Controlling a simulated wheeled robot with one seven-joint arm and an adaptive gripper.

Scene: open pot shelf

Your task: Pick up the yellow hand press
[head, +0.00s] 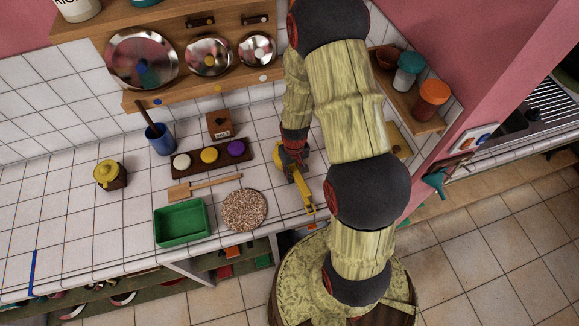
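The yellow hand press (303,192) is at the right part of the white tiled counter, close to its front edge. Its long handle points toward the front edge, and its far end is partly hidden by my gripper. My gripper (290,163) is at that far end, pointing down, with my arm reaching over from the right. The fingers are small and dark here, and I cannot tell whether they are open or closed, or whether they touch the press.
Left of the press are a round speckled mat (244,210), a green tray (181,223), a wooden spatula (200,188) and a dark holder (187,165) with three coloured discs. A blue cup (159,139) and yellow pot (109,174) stand farther left. A wall shelf (425,124) holds jars.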

